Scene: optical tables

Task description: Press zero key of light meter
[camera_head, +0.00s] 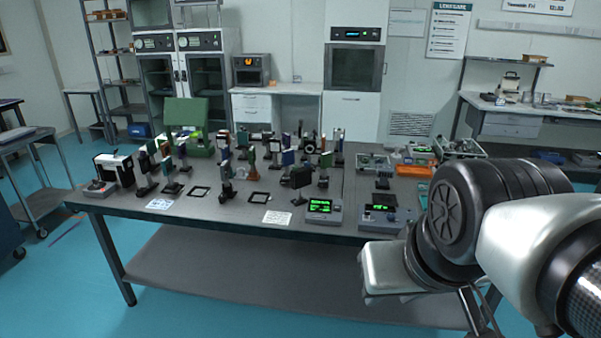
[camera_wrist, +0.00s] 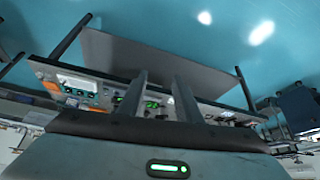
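Two small bench instruments with lit green displays stand at the front edge of the optical table (camera_head: 235,216). One is a grey box with a large green screen (camera_head: 322,209); the other is a wider, lower unit (camera_head: 385,219) to its right. I cannot read which one is the light meter, and no zero key can be made out. In the wrist view, my gripper (camera_wrist: 160,77) shows two dark fingers spread apart with nothing between them. Green displays show small beyond and between the fingers. In the head view my arm is at the right, in front of the table, with the fingers partly visible low down.
Several posts with optics crowd the table's middle and left. A white-and-black box (camera_head: 114,168) stands at the left end. An orange case (camera_head: 412,170) and open electronics lie at the right. A paper card (camera_head: 278,217) lies left of the instruments. The floor in front is clear.

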